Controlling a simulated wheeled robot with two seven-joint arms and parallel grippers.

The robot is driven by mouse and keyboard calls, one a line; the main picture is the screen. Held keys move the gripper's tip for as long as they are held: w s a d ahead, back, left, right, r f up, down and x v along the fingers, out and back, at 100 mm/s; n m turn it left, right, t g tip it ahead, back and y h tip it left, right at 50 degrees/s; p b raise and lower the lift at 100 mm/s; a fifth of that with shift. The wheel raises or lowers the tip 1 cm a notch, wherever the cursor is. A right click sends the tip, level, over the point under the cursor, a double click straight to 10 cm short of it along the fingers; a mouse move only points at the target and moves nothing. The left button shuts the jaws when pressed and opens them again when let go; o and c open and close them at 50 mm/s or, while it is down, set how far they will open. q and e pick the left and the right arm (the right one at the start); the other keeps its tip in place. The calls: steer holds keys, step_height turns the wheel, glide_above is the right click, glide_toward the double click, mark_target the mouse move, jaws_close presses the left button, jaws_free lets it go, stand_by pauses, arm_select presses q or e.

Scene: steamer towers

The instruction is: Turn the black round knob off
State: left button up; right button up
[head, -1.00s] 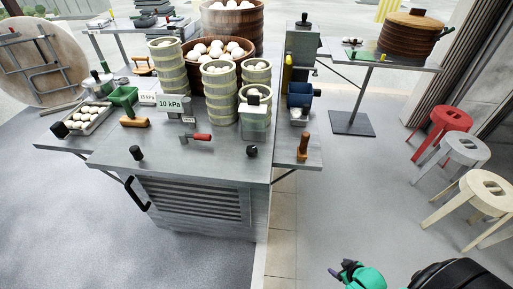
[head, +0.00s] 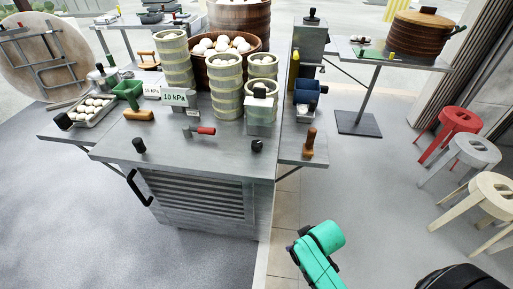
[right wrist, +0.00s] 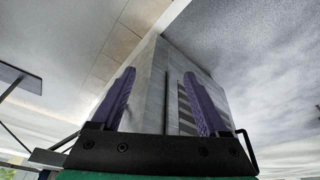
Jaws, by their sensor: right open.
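Two small black knobs stand on the front edge of the grey metal counter (head: 190,165), a left one (head: 139,145) and a right one (head: 257,145). A red-handled lever (head: 202,131) lies between them, a little farther back. My right gripper (right wrist: 160,76) is open and empty, with its two purple fingers spread in the right wrist view. It points toward the slatted cabinet front of the counter. In the head view my green right arm is low, right of the cabinet, apart from both knobs. My left gripper is out of view.
Steamer towers (head: 228,88) and a basket of white buns (head: 230,62) stand behind the knobs. A brown-handled lever (head: 309,142) stands on the side shelf at right. Stools (head: 474,150) stand far right.

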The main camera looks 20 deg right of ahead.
mark_target(258, 144)
steer(key=w+a+r+t+y, duration=0.1)
steer(key=w+r+t, duration=0.4)
steer(key=w+r, duration=0.5)
steer(key=w+a+r+t+y, duration=0.15)
steer(key=w+r+t, duration=0.35)
steer(key=r, duration=0.9)
steer(key=shift+n+g, duration=0.3)
steer(key=x, duration=1.4)
steer(key=shift+w+a+r, duration=0.15)
steer(key=shift+w, duration=0.3)
steer(key=shift+w+a, duration=0.1)
steer(key=shift+w, duration=0.3)
jaws_close()
